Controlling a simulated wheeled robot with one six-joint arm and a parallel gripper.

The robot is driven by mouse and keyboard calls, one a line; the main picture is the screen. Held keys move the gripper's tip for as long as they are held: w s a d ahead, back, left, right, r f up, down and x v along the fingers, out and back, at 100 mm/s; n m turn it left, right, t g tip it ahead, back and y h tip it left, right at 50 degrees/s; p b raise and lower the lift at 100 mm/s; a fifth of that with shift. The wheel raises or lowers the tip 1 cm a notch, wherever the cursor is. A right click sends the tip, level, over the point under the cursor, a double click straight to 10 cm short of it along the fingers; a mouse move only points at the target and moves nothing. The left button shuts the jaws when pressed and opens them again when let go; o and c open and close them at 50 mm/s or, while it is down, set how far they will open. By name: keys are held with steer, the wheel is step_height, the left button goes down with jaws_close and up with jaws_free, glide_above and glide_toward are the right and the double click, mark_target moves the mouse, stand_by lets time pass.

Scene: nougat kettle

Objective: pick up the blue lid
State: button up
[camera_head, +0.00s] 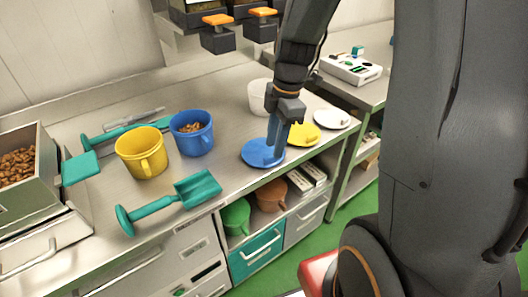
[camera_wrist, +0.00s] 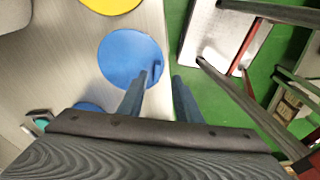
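The blue lid (camera_head: 258,152) lies flat on the steel counter near its front edge. In the wrist view it shows as a blue disc (camera_wrist: 122,52) with a small raised handle at its right side. My gripper (camera_head: 275,150) points down over the right part of the lid. In the wrist view its two fingers (camera_wrist: 160,78) are apart with nothing between them, and the left fingertip is close to the handle. I cannot tell whether the fingers touch the lid.
A yellow lid (camera_head: 304,135) and a white lid (camera_head: 332,119) lie right of the blue lid. A blue mug (camera_head: 193,138) with brown pieces and a yellow mug (camera_head: 137,162) stand left. A teal scoop (camera_head: 188,193) lies in front. A white container (camera_head: 258,96) stands behind.

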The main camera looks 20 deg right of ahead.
mark_target(271, 157)
steer(key=shift+w+a+f+p, duration=0.1)
steer(key=shift+a+f+p, duration=0.1)
steer(key=shift+f, duration=0.5)
steer(key=shift+w+a+f+p, duration=0.1)
steer(key=shift+f+p, duration=0.05)
steer(key=shift+f, duration=0.5)
steer(key=shift+a+f+p, duration=0.15)
steer(key=shift+f+p, duration=0.05)
steer(key=shift+f, duration=0.5)
jaws_close()
